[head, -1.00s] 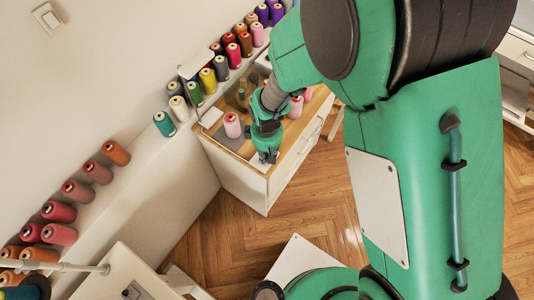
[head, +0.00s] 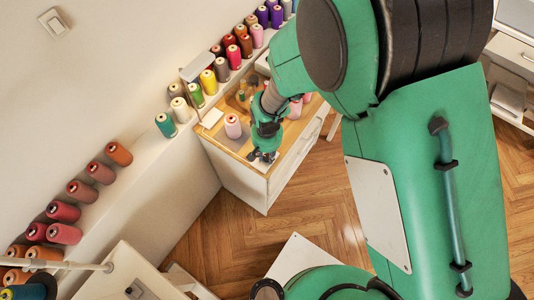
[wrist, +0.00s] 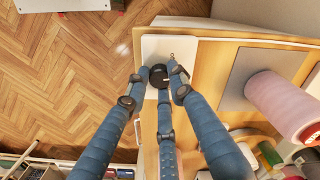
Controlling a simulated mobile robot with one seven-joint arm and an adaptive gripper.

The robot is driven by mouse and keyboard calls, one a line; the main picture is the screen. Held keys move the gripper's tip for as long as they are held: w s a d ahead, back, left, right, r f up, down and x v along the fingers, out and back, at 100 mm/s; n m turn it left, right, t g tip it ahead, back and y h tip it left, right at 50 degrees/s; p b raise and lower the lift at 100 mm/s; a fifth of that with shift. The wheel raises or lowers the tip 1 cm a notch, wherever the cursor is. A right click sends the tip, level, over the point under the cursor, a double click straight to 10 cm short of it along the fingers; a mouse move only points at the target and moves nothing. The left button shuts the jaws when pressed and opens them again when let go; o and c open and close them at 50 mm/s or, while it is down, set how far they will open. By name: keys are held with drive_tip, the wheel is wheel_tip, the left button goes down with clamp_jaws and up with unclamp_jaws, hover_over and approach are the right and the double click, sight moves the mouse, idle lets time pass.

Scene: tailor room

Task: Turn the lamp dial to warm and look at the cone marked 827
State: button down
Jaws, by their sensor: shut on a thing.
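My gripper (wrist: 158,76) is closed around a black round dial (wrist: 158,77) on a white plate (wrist: 180,48) at the cabinet's corner. In the head view my gripper (head: 264,156) is low over the front corner of the cabinet top, and the dial is too small to make out. A pale pink thread cone (head: 233,126) stands upright on a mat behind the gripper. The wrist view shows this cone (wrist: 287,106) at the right; no number can be read on it. Other pink cones are partly hidden behind my arm.
The white cabinet (head: 238,178) has a wooden top. Several coloured cones line the wall ledge behind it, including a teal cone (head: 166,125) and a yellow cone (head: 208,82). The parquet floor (head: 215,235) in front is clear.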

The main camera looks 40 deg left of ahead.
sight(267, 156)
drive_tip(key=shift+w+a+m, duration=0.1)
drive_tip(key=shift+m, duration=0.9)
drive_tip(key=shift+r, duration=0.1)
drive_tip(key=c, duration=1.5)
unclamp_jaws()
wheel_tip(267, 156, up, 12)
drive_tip(key=shift+f, duration=0.1)
